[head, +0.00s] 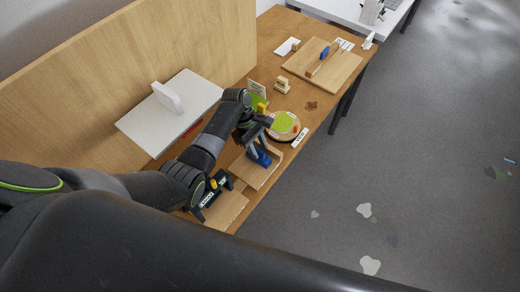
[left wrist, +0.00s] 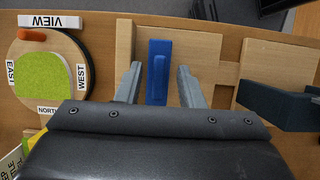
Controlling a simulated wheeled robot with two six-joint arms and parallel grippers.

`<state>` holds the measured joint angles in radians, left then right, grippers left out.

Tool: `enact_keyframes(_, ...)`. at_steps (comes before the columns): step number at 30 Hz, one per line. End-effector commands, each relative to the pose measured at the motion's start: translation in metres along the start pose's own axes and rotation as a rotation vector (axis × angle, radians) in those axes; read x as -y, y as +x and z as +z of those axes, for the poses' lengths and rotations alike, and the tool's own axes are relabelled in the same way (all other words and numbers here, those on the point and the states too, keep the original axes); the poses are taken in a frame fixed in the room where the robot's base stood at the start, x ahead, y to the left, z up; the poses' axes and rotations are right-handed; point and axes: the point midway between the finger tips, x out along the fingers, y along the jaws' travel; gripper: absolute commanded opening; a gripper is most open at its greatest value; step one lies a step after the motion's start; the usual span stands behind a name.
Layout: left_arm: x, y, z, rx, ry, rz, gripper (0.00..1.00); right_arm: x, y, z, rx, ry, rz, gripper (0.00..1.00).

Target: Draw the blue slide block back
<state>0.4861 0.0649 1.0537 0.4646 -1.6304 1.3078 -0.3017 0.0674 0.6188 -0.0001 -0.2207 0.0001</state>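The blue slide block (left wrist: 158,72) lies on a light wooden board (left wrist: 204,44). In the left wrist view it sits between the two fingers of my left gripper (left wrist: 158,84), with a visible gap on each side. The left gripper is open and not touching the block's sides. In the head view the left gripper (head: 258,146) reaches down over the blue block (head: 261,158), which is partly covered by the fingers. My right gripper does not show in either view.
A round turntable (head: 284,125) with a green patch and direction labels stands beside the board. A dark block (left wrist: 276,104) lies on the other side. A board with a blue-handled tool (head: 324,54) lies farther off.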

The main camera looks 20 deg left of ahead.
Motion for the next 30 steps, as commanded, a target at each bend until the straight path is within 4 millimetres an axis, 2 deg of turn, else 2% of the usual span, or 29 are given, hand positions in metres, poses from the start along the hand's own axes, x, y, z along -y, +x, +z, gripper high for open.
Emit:
enact_keyframes(6,0.0,0.018,0.0,0.0,0.0,0.0,0.35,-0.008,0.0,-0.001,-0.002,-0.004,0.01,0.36)
enact_keyframes(15,0.0,0.02,0.0,-0.001,0.0,0.001,0.35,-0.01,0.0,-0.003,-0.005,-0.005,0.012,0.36)
enact_keyframes(16,0.0,0.02,0.0,-0.001,0.0,0.001,0.33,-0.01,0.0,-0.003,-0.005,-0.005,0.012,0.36)
enact_keyframes(24,0.0,0.02,0.0,-0.001,0.0,0.001,0.0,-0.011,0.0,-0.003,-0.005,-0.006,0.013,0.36)
enact_keyframes(30,0.0,0.02,0.0,-0.001,0.0,0.001,0.0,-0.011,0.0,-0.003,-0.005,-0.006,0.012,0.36)
